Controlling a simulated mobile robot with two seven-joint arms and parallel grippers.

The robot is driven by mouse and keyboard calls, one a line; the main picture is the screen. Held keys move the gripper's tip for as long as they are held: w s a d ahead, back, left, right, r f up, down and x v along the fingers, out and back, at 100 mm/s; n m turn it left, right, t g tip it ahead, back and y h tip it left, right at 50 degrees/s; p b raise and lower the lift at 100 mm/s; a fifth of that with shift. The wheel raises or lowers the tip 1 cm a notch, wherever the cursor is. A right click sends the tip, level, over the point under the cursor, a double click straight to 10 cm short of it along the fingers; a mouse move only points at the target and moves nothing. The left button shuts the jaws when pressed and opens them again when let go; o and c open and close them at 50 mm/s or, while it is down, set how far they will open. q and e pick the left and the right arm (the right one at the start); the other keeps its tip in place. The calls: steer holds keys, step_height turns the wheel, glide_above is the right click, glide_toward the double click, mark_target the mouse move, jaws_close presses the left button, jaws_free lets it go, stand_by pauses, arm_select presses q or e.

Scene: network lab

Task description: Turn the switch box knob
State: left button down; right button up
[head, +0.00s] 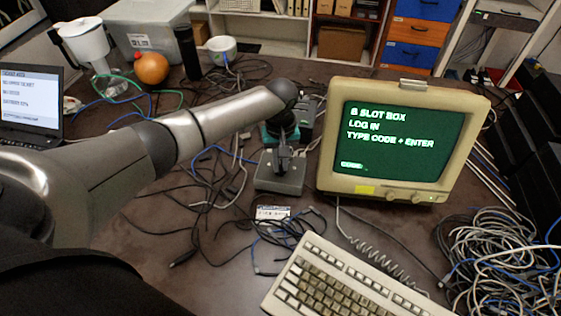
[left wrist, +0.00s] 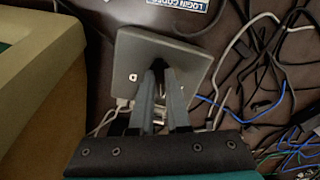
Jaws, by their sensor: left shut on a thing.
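The switch box (head: 279,178) is a small grey box on the desk, left of the monitor. It also shows in the left wrist view (left wrist: 191,62), below the fingers. My left gripper (head: 284,155) reaches down to the box from above. In the left wrist view its two fingers (left wrist: 159,72) come together over the middle of the box, shut on the knob, which they mostly hide. I cannot make out which way the knob points. My right gripper is not in view.
A beige monitor (head: 405,140) with a green login screen stands just right of the box. A keyboard (head: 345,284) lies in front. A login code card (head: 272,212) and loose cables lie around the box.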

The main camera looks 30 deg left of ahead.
arm_select(q)
steer(key=m+p, duration=0.1)
steer(key=p, duration=0.1)
steer(key=m+p, duration=0.2)
steer(key=shift+r, duration=0.25)
steer(key=shift+f+m+p, duration=0.1)
steer(key=shift+m+p, duration=0.65)
steer(key=shift+m, duration=0.25)
steer(key=m+p, duration=0.1)
steer(key=m, duration=0.4)
steer(key=shift+a+f, duration=0.1)
steer(key=m, duration=0.5)
steer(key=shift+m+p, duration=0.3)
steer(key=shift+p, duration=0.1)
steer(key=shift+w, duration=0.1)
steer(key=c, duration=0.9)
jaws_free()
